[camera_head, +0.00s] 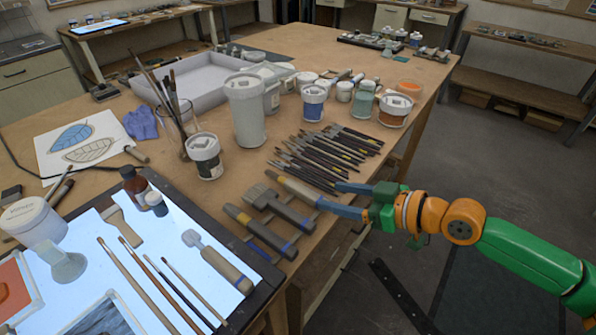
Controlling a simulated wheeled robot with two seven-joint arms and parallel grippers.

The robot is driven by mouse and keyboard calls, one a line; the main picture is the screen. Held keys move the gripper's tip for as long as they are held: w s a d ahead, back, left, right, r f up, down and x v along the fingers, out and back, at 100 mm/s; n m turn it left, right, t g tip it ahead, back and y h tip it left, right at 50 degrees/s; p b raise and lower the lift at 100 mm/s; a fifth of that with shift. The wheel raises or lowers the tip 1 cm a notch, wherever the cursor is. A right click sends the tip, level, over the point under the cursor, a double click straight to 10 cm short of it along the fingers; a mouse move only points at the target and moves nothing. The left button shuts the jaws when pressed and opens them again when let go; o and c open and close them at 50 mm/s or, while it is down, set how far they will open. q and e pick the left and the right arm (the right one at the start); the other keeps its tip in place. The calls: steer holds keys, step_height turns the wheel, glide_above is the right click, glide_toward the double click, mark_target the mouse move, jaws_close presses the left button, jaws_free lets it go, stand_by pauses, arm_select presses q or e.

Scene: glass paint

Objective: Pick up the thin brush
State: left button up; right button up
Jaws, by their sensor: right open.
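Several slim long-handled brushes lie side by side on the lit light pad (85,285) at the lower left. The thinnest-looking one (193,290) is at the right of this group, with a dark tip toward the back; I cannot tell for certain which is the thin brush. Many dark-handled brushes (322,155) also lie in a row in the middle of the table. My right gripper (328,195) is open at the table's right edge, its blue fingers pointing left, close to the wide brushes. It holds nothing visible. My left gripper is not in view.
Wide flat brushes (282,208) lie between the light pad and my right gripper. Tall white container (245,110), paint jars (314,102) and a cup of upright brushes (178,120) stand behind. A scraper-like tool (220,265) and brown bottle (134,184) are on the pad.

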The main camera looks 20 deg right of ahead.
mark_target(312, 194)
steer(key=shift+s+a+r+p, duration=0.15)
steer(key=shift+a+r+p, duration=0.05)
steer(key=shift+a+p, duration=0.2)
steer(key=shift+s+a+r+p, duration=0.15)
steer(key=shift+a+p, duration=0.15)
steer(key=shift+a, duration=0.2)
steer(key=x, duration=0.2)
steer(key=p+x, duration=0.1)
steer(key=x, duration=0.1)
steer(key=shift+w+d+f, duration=0.1)
steer(key=shift+w+f, duration=0.2)
steer(key=shift+w, duration=0.15)
steer(key=shift+w+f, duration=0.15)
steer(key=shift+f, duration=0.05)
steer(key=shift+r, duration=0.1)
steer(key=shift+c, duration=0.2)
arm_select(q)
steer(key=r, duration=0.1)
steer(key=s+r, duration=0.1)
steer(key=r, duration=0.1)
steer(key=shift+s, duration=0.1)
arm_select(e)
steer(key=shift+s, duration=0.2)
jaws_close()
